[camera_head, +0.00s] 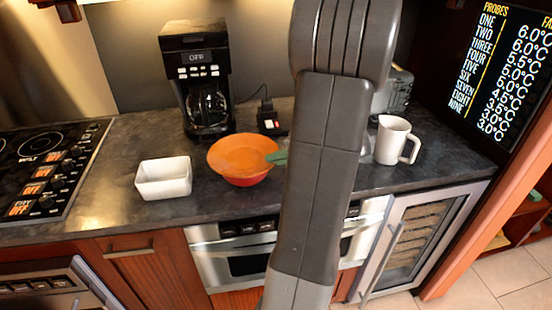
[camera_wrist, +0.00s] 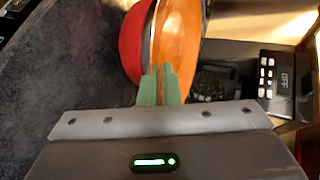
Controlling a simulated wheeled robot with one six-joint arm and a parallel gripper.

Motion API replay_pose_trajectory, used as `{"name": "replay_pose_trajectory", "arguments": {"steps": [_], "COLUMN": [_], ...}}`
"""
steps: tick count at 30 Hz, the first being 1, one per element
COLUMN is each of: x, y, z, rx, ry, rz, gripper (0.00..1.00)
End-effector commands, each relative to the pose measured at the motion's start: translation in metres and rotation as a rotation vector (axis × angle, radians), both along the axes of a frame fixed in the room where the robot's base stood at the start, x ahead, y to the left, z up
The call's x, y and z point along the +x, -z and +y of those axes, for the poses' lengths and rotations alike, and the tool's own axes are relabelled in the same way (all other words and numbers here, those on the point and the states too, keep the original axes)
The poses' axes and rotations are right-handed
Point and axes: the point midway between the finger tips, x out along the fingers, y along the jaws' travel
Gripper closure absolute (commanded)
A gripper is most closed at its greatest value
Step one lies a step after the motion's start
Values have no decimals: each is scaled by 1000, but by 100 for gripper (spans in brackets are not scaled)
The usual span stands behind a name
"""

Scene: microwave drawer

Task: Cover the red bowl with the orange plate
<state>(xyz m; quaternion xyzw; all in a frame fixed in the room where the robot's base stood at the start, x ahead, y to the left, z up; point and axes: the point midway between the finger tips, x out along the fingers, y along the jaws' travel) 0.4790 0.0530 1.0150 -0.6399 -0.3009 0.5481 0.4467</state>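The orange plate (camera_head: 238,152) lies over the mouth of the red bowl (camera_head: 246,181) on the dark counter. In the wrist view the plate (camera_wrist: 176,38) shows nearly edge-on, right beside the bowl (camera_wrist: 132,45). I cannot tell whether the plate rests fully on the bowl's rim. My gripper (camera_head: 279,157) reaches the plate's right edge in the head view. Its green fingers (camera_wrist: 160,84) are close together on the plate's rim in the wrist view. The bowl's inside is hidden under the plate.
A white square dish (camera_head: 163,178) stands left of the bowl. A coffee maker (camera_head: 200,80) stands close behind it, and a white mug (camera_head: 394,141) stands to the right. A stove (camera_head: 42,165) is at the far left. My arm hides the counter's middle right.

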Motion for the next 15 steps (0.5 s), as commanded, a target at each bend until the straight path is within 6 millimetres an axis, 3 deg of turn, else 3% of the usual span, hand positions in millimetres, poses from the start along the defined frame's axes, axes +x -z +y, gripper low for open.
{"name": "replay_pose_trajectory", "arguments": {"steps": [15], "x": [0], "y": [4], "z": [0], "rx": [1], "ry": [0], "rz": [-1], "gripper": [100]}}
